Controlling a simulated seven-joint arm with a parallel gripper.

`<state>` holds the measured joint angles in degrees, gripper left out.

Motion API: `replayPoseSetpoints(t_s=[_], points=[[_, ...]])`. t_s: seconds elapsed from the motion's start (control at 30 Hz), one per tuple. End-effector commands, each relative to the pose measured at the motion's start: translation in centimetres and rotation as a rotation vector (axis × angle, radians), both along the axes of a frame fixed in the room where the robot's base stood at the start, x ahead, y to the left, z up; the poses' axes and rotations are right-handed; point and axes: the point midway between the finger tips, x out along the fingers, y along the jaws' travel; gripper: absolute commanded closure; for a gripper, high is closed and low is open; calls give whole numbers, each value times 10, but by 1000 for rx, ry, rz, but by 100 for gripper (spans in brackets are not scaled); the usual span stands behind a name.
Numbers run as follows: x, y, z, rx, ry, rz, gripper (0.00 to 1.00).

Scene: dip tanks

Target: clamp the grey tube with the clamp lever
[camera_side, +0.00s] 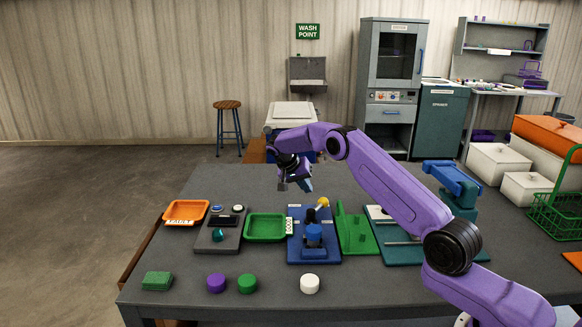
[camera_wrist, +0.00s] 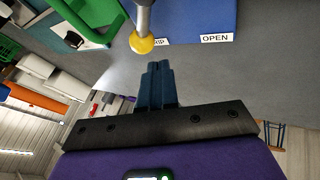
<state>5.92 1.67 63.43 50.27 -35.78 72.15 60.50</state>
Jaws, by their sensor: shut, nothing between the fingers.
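The clamp lever's yellow ball knob (camera_side: 323,202) stands above the back of a blue board (camera_side: 296,252) that carries a blue clamp body (camera_side: 314,234). In the wrist view, the yellow knob (camera_wrist: 142,43) ends a grey lever rod (camera_wrist: 144,14), beside labels on the blue board (camera_wrist: 200,15), one reading "OPEN" and one partly hidden. My gripper (camera_side: 296,186) is in the air above and behind the knob, apart from it. Its dark blue fingers (camera_wrist: 158,72) are together and empty, just below the knob in the wrist view. I cannot make out the grey tube.
A green tray (camera_side: 265,240) lies left of the blue board and a green fixture (camera_side: 352,236) right of it. A blue press-like device (camera_side: 455,185) stands further right. Purple (camera_side: 216,284), green (camera_side: 247,284) and white (camera_side: 309,284) round pieces sit in front. The table behind the board is clear.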

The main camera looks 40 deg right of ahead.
Motion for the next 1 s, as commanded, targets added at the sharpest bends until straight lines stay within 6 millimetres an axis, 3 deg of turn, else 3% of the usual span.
replayPoseSetpoints(t_s=[0.3, 0.5, 0.7, 1.0], points=[[8, 40, 58, 1, -7, 3, 100], [12, 58, 86, 1, -6, 3, 100], [13, 68, 99, 1, -4, 4, 100], [13, 69, 103, 2, -3, 3, 100]])
